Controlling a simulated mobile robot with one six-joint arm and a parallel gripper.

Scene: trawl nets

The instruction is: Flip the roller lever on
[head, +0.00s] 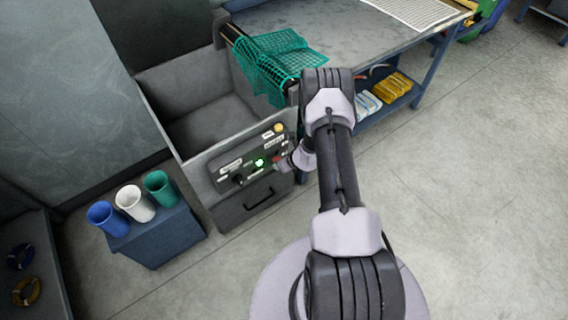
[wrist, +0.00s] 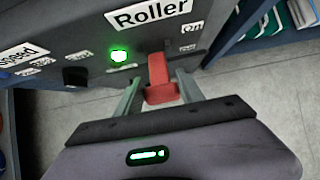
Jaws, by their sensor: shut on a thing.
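The roller lever is a red handle (wrist: 161,80) on the dark control panel (head: 232,167). It sits under the white "Roller" label (wrist: 148,13), left of a small "On" label (wrist: 191,26). In the wrist view my gripper (wrist: 159,92) has one finger on each side of the lever, shut on it. In the head view my gripper (head: 284,161) is at the right part of the panel, and my arm hides part of that area. A green light (wrist: 119,55) glows left of the lever; it also shows in the head view (head: 260,163).
A dark knob (wrist: 75,76) is left on the panel. A grey bin (head: 160,130) stands behind the panel, with green net (head: 275,62) over a roller. Blue, white and green cups (head: 133,202) stand on a blue box at left. The floor at right is clear.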

